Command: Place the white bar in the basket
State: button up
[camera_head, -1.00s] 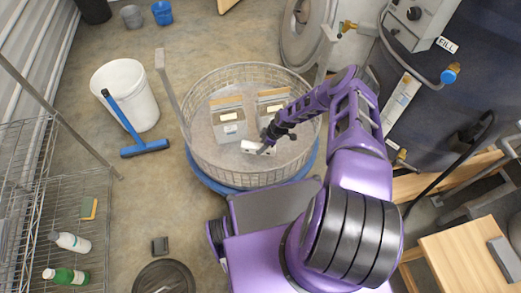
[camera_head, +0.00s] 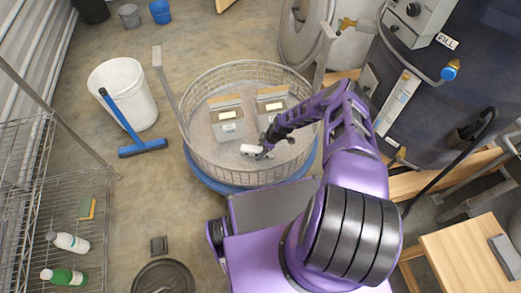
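The white bar (camera_head: 250,149) is a small pale block at the tip of my gripper. In the picture it is inside the outline of the round wire basket (camera_head: 196,139), in the front right part of its floor. My gripper (camera_head: 262,151) reaches in over the basket's right side and is right at the bar. The fingers are small and dark against the bar, so I cannot tell whether they are shut on it or apart, nor whether the bar touches the floor.
Two labelled bags, left (camera_head: 228,132) and right (camera_head: 271,110), stand in the basket. A metal post (camera_head: 167,85) rises at its left side. A white bucket (camera_head: 124,92) and a blue squeegee (camera_head: 143,149) are to the left. A wooden table (camera_head: 455,262) is at lower right.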

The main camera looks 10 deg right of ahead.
jog(key=p+v, duration=0.2)
jog(key=v, duration=1)
jog(key=shift+r, duration=0.15)
